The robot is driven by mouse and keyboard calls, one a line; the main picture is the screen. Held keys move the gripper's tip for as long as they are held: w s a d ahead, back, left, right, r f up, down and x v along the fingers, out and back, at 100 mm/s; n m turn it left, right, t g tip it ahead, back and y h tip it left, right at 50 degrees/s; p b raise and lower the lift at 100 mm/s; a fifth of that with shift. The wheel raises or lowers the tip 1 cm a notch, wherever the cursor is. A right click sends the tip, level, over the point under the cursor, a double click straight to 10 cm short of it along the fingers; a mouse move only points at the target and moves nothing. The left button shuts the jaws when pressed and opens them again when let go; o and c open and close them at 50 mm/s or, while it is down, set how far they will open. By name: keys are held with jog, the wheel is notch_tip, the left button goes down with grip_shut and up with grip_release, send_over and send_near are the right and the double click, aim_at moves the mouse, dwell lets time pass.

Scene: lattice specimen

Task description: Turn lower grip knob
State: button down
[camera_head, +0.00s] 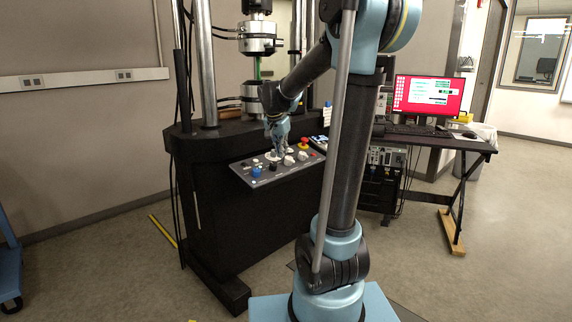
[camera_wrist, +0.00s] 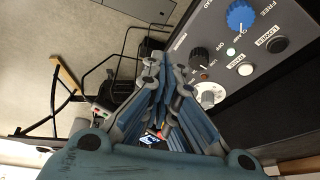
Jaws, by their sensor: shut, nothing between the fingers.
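The control panel (camera_head: 262,181) is a dark slanted board on the front of the testing machine. Its knobs include a blue one (camera_head: 256,171) and pale ones (camera_head: 289,160). Which one is the lower grip knob I cannot tell. In the wrist view a pale knob on a white disc (camera_wrist: 208,97) and a black knob (camera_wrist: 200,59) lie just right of the fingers. My gripper (camera_head: 281,152) is shut and empty, pointing down at the panel's far row; it also shows in the wrist view (camera_wrist: 164,68). Whether it touches a knob is unclear. It hides part of the panel.
Beside the fingers, the panel carries a blue clamp knob (camera_wrist: 241,16), a white button (camera_wrist: 245,69) and a dark button (camera_wrist: 277,45). A red stop button (camera_head: 304,142) sits at its far right end. The machine's steel column (camera_head: 206,70) and grips (camera_head: 256,46) rise behind.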

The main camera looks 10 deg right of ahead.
aim_at(288, 161)
jog(key=shift+m, duration=0.4)
jog(key=w+f, duration=0.2)
jog(key=f, duration=0.1)
jog(key=w+f, duration=0.2)
jog(key=f, duration=0.1)
jog(key=w+d+f, duration=0.1)
jog(key=w+f, duration=0.2)
jog(key=shift+w+f, duration=0.1)
jog(key=shift+f, duration=0.1)
jog(key=shift+w+d+r, duration=0.15)
jog(key=shift+w+d, duration=0.65)
jog(key=shift+w, duration=0.05)
jog(key=shift+w+d+r, duration=0.1)
jog(key=shift+w+d, duration=0.4)
jog(key=shift+w, duration=0.1)
jog(key=shift+a, duration=0.15)
